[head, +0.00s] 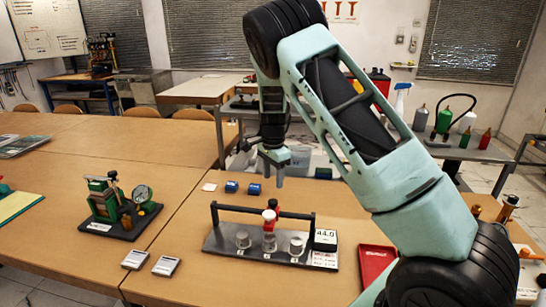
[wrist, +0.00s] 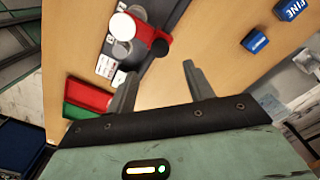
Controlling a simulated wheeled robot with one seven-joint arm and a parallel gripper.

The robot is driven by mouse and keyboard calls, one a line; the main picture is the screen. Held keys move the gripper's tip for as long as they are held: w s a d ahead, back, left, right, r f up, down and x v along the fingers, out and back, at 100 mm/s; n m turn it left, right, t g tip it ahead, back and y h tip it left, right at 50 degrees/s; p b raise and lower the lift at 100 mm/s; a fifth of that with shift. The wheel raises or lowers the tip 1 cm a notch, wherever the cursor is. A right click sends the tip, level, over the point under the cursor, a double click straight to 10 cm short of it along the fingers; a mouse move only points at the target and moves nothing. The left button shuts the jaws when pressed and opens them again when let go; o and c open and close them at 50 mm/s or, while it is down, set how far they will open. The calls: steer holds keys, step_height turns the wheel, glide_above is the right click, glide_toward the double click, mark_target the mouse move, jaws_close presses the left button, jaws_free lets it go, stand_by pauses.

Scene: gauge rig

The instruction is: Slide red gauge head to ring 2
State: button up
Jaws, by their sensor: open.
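The gauge rig has a dark base plate (head: 225,245), a black rail (head: 240,209) and several silver pieces standing in a row. The red gauge head (head: 269,215) has a dark knob on top and appears in line with the middle silver piece; its exact ring is hard to tell. In the wrist view the red head (wrist: 152,36) shows at the top, beyond my fingers, with pale round tops beside it. My gripper (head: 272,178) points down above and behind the rail. In the wrist view my gripper (wrist: 158,78) is open and empty, apart from the head.
A display reading about 44.0 (head: 326,236) sits at the plate's right end.

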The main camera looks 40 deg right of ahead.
step_height(320, 180, up, 9)
steer(key=shift+f+b, duration=0.2)
steer(key=shift+b, duration=0.25)
